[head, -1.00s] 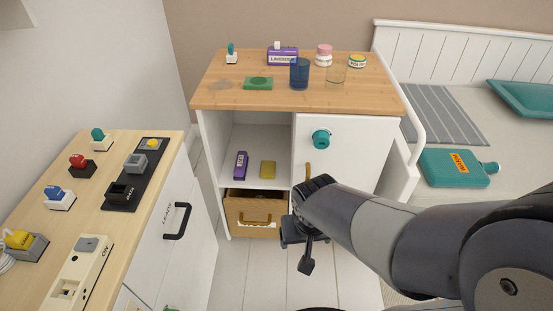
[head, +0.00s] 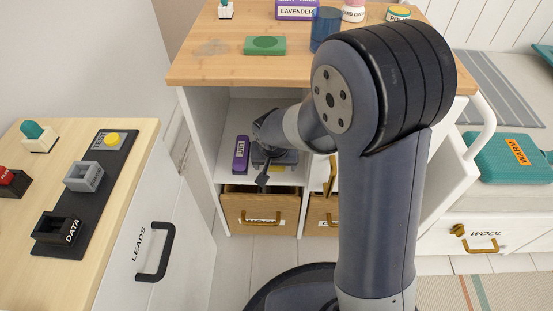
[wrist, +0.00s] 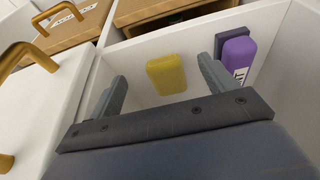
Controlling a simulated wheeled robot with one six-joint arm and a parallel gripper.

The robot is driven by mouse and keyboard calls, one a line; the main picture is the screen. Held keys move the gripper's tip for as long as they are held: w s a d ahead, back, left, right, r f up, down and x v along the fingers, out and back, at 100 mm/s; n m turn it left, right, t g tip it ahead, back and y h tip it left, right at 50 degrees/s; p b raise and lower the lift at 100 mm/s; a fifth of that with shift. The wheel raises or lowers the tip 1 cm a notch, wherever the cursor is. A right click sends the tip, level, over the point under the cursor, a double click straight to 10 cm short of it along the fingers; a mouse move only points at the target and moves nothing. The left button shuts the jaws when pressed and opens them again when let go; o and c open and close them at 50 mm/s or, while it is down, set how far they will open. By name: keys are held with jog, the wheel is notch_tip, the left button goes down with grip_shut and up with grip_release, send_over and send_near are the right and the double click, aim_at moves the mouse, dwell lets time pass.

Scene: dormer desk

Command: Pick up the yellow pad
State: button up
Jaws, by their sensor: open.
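The yellow pad (wrist: 167,74) lies flat on the white floor of the open shelf compartment. In the wrist view it shows between and beyond my gripper's two fingers, apart from both. My gripper (wrist: 160,82) is open and empty. In the head view my gripper (head: 264,170) reaches into the compartment and hides most of the pad. A purple lint box or brush (wrist: 237,58) with a grey back lies beside the pad, close to one finger; it also shows in the head view (head: 241,155), left of my gripper.
Wooden drawers (head: 259,212) sit below the compartment. The wooden top (head: 215,72) above holds a green block (head: 264,46), a blue cup (head: 325,28) and jars. A light wood desk (head: 112,190) stands at left. The compartment's walls are close around my gripper.

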jog(key=w, duration=0.5)
jog(key=shift+d+b, duration=0.1)
jog(key=shift+b, duration=0.25)
jog(key=b+x, duration=0.2)
jog(key=x, duration=0.3)
jog(key=shift+w, duration=0.2)
jog(key=shift+c, duration=0.6)
jog(key=c, duration=0.9)
jog(key=shift+r, duration=0.2)
jog(key=shift+c, duration=0.2)
jog(key=shift+r+p, duration=0.4)
jog(key=shift+r, duration=0.2)
notch_tip(320, 180, up, 2)
jog(key=shift+r+p, duration=0.25)
jog(key=shift+p, duration=0.5)
jog(key=s+p, duration=0.1)
jog(key=s, duration=1.7)
jog(key=shift+d+f, duration=0.2)
jog(key=shift+f, duration=0.05)
